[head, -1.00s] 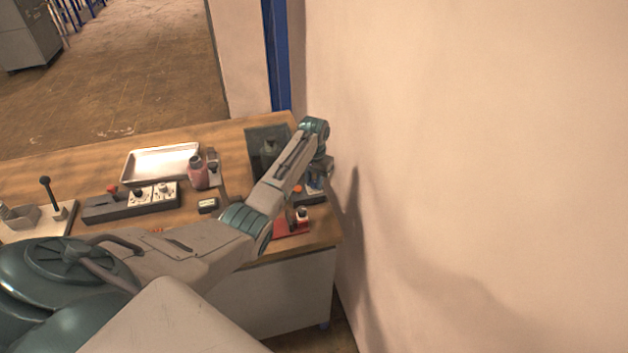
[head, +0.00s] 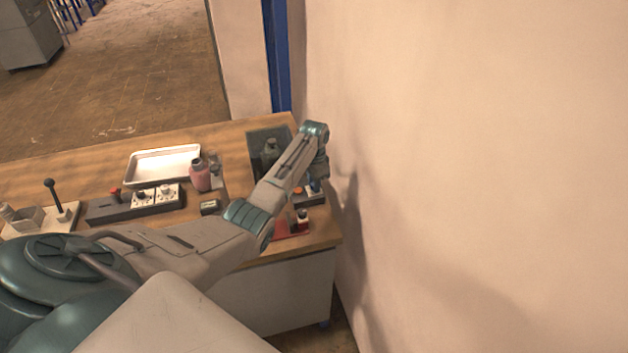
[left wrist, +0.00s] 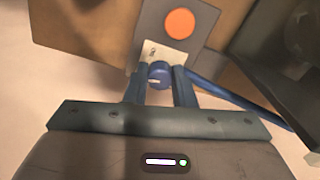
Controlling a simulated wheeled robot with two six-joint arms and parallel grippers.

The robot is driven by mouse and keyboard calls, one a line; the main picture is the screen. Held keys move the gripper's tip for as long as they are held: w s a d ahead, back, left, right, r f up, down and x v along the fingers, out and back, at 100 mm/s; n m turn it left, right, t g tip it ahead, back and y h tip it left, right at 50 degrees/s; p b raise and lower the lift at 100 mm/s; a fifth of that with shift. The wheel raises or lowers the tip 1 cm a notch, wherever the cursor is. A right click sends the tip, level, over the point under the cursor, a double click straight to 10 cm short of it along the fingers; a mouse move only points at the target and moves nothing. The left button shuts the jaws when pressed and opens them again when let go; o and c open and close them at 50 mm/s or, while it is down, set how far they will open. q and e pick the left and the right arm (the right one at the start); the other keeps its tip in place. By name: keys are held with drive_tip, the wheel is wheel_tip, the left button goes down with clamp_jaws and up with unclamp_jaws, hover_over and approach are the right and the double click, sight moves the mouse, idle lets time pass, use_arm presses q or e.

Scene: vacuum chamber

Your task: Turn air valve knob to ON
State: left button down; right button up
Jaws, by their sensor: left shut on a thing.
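A round blue knob (left wrist: 159,73) sits on a pale label plate (left wrist: 170,52) in the left wrist view. My left gripper (left wrist: 163,76) has one finger on each side of the knob and is shut on it. The knob's marking is too small to read, so I cannot tell its setting. In the head view my left arm reaches over the right end of the table, with the gripper low by a dark box (head: 312,199) near the wall. My right gripper is not in view.
An orange button (left wrist: 179,22) is on the same panel, just beyond the knob. A blue bar (left wrist: 235,95) runs off to the right. The wall (head: 450,180) stands close to the wrist.

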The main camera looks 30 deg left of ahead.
use_arm(q)
drive_tip(key=m, duration=0.2)
drive_tip(key=shift+r+m+p, duration=0.1)
drive_tip(key=shift+m+p, duration=0.2)
drive_tip(key=shift+m, duration=0.1)
drive_tip(key=m, duration=0.3)
drive_tip(key=shift+m, duration=0.3)
drive_tip(key=m+p, duration=0.1)
drive_tip(key=m, duration=0.4)
drive_tip(key=shift+m, duration=0.3)
drive_tip(key=c, duration=1.2)
unclamp_jaws()
